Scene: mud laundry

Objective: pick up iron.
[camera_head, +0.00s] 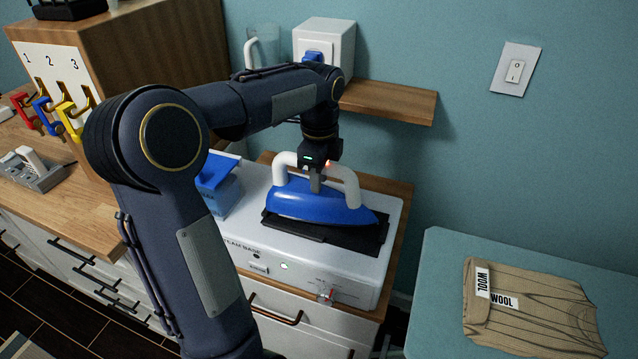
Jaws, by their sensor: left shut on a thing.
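The iron (312,203) has a blue body and a white handle, and its tip points right. It is at the black pad (335,233) on top of the white steam base (260,240); I cannot tell whether it touches the pad. My left gripper (316,182) comes down from above and is shut on the iron's white handle. The left arm hides part of the steam base's left side. My right gripper is not in view.
A folded brown wool garment (535,310) lies on the teal board (440,270) at right. A wooden shelf (390,101) with a white box (335,42) is behind the arm. A blue container (222,185) stands left of the iron.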

